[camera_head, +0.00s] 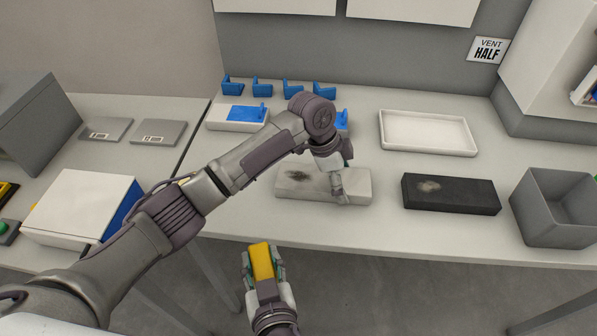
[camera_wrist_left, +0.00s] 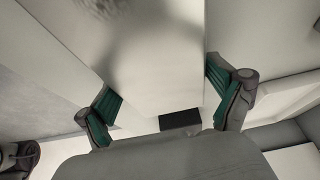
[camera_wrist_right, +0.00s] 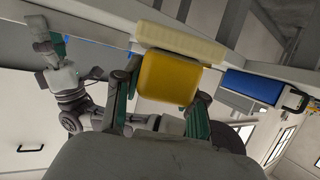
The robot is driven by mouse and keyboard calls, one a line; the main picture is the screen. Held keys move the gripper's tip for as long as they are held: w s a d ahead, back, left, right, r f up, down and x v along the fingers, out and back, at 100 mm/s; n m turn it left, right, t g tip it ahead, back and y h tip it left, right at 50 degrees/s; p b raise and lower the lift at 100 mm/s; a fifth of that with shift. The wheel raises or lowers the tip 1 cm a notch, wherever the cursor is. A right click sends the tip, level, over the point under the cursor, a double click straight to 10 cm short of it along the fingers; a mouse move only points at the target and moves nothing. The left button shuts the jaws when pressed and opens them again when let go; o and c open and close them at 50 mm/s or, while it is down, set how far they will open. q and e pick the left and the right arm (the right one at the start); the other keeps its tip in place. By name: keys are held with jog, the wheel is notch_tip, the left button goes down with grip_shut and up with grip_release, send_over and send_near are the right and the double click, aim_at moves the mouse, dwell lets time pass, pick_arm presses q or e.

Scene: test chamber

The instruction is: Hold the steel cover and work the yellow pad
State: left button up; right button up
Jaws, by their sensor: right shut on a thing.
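The steel cover (camera_head: 300,190), a pale grey bar with a dark smudge on its left part, lies on the table. My left gripper (camera_head: 342,190) points down at its right part, hiding some of it. In the left wrist view, the green-padded fingers (camera_wrist_left: 168,98) are spread wide on either side of the pale cover (camera_wrist_left: 155,60); I cannot tell if they touch it. My right gripper (camera_head: 264,272) is in front of the table edge, shut on the yellow pad (camera_head: 262,260). The right wrist view shows the pad (camera_wrist_right: 168,78) between the fingers, with a cream layer at its far end.
A black block (camera_head: 450,195) with a pale smudge lies right of the cover. A grey bin (camera_head: 550,215) is at far right, a white tray (camera_head: 428,132) behind. A white-and-blue fixture (camera_head: 237,118) and several blue brackets (camera_head: 262,87) are behind my left arm.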

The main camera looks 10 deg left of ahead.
dwell(0.3)
pick_arm(q)
jog(key=v, duration=1.2)
jog(key=shift+f, duration=0.1)
